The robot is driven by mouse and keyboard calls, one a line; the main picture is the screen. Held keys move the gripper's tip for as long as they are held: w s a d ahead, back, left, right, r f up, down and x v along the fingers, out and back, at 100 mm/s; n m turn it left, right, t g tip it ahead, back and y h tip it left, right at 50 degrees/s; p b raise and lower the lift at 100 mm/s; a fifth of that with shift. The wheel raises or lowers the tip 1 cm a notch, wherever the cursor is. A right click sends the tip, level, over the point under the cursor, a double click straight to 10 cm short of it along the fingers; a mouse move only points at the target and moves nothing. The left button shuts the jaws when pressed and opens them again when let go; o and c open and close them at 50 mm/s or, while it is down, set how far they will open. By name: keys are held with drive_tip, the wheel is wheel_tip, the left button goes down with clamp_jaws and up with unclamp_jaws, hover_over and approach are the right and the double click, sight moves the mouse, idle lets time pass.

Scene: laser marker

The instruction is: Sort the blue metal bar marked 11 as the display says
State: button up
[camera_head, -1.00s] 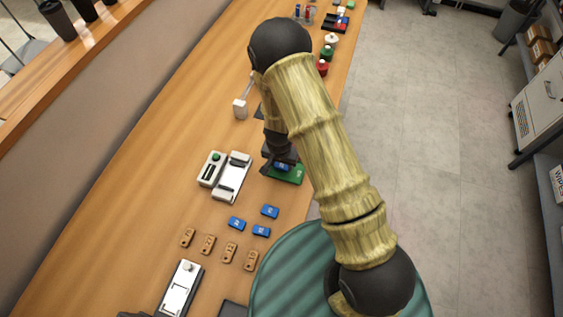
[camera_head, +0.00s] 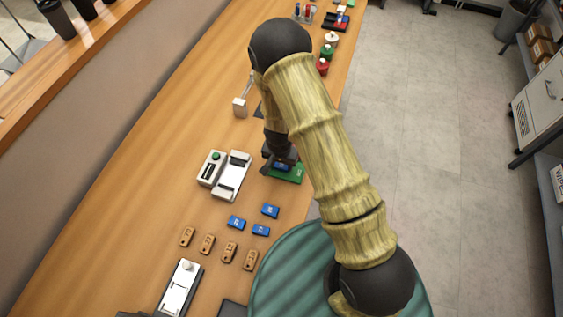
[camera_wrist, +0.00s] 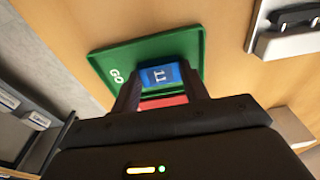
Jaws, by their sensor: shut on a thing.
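The blue bar marked 11 (camera_wrist: 161,75) is between the fingers of my gripper (camera_wrist: 160,97) in the wrist view, over the green tray marked GO (camera_wrist: 112,58). My gripper (camera_head: 279,162) is shut on the bar. In the head view the bar (camera_head: 281,167) shows as a small blue patch under my gripper, and the green tray (camera_head: 297,175) is partly hidden by it. I cannot tell whether the bar touches the tray floor. A red surface (camera_wrist: 163,102) shows behind the bar in the wrist view.
A white device with a green button (camera_head: 215,157) and a white fixture (camera_head: 233,176) stand left of the tray. Several blue bars (camera_head: 270,211) and several brown tags (camera_head: 207,244) lie in front.

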idle(0.3)
drive_tip(key=o, duration=1.1)
drive_tip(key=shift+o, duration=0.2)
wheel_tip(320, 180, up, 17)
drive_tip(key=s, duration=0.2)
drive_tip(key=shift+a+b, duration=0.3)
drive_tip(key=shift+a, duration=0.05)
drive_tip(key=s+d+r+n, duration=0.2)
drive_tip(key=s+d+r, duration=0.3)
drive_tip(key=d, duration=0.2)
drive_tip(key=s+d+r+n+t, duration=0.1)
drive_tip(key=s+d+r+n, duration=0.1)
drive_tip(key=s+d+r, duration=0.3)
drive_tip(key=shift+d+r, duration=0.45)
drive_tip(key=shift+d, duration=0.75)
